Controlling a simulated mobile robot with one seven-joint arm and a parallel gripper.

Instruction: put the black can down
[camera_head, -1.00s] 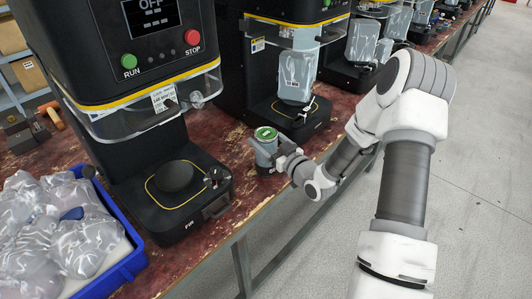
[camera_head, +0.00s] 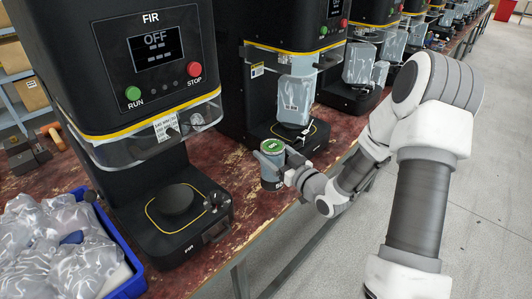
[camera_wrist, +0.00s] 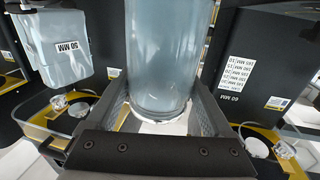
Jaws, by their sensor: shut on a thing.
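The can I hold is grey-blue rather than black, with a green top (camera_head: 271,165). It stands upright at the front part of the worn red bench (camera_head: 255,208), between two black machines. My gripper (camera_head: 284,163) comes from the right and is shut on its side. In the wrist view the can (camera_wrist: 165,50) fills the space between my two fingers (camera_wrist: 165,100). I cannot tell whether its base touches the bench.
The near black machine FIR (camera_head: 190,243) stands left of the can, its screen reading OFF. Another machine holding a grey container (camera_head: 296,98) stands just behind. A blue crate (camera_head: 128,283) with clear bags is at lower left. Bare bench lies around the can.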

